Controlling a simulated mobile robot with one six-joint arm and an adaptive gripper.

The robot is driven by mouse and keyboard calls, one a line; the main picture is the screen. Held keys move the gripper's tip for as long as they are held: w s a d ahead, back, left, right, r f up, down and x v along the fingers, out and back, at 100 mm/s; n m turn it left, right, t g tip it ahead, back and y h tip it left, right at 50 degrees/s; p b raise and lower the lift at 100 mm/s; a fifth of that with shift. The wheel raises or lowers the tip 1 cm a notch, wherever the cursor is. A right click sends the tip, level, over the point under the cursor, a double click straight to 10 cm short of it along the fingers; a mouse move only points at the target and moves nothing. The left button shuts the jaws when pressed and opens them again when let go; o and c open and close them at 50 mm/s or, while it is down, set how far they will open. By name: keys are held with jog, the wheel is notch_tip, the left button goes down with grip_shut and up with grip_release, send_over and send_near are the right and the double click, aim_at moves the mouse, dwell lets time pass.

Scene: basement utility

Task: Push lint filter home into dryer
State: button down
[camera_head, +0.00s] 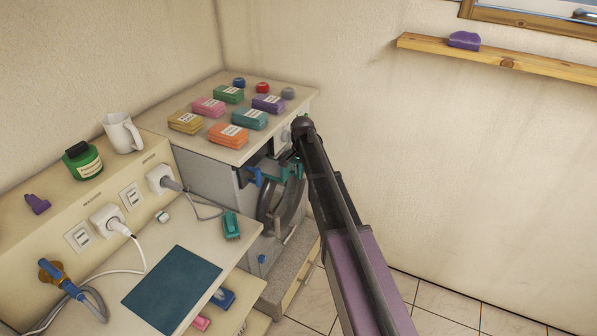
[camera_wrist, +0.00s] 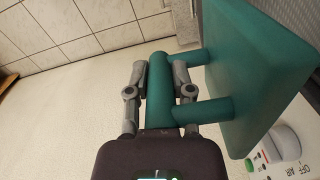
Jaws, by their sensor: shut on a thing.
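The lint filter (camera_wrist: 255,85) is a teal plate with a bar handle. In the wrist view my gripper (camera_wrist: 158,84) has one finger on each side of the handle bar and is shut on it. In the head view the filter shows as small teal patches (camera_head: 293,171) at the dryer's front, partly hidden by my arm. The dryer (camera_head: 212,182) is a grey box with a pale top and a round dark door (camera_head: 283,208). Its panel with a pale knob (camera_wrist: 285,143) and "OFF" lettering shows beside the plate. The slot is hidden, so I cannot tell how deep the filter sits.
Several coloured boxes (camera_head: 228,136) and small round items (camera_head: 262,88) stand on the dryer top. A wooden shelf (camera_head: 500,62) is on the right wall. Tiled floor (camera_head: 440,300) is clear at right.

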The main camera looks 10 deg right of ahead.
jog(key=shift+s+d, duration=0.85)
jog(key=shift+d, duration=0.3)
jog(key=shift+r, duration=0.15)
dwell(0.4)
jog(key=shift+w+a, duration=1.2)
jog(key=shift+a, duration=0.45)
jog(key=shift+w+a, duration=1.15)
jog(key=shift+a, duration=0.45)
jog(key=shift+w+a, duration=1.2)
jog(key=shift+a, duration=0.45)
dwell(1.4)
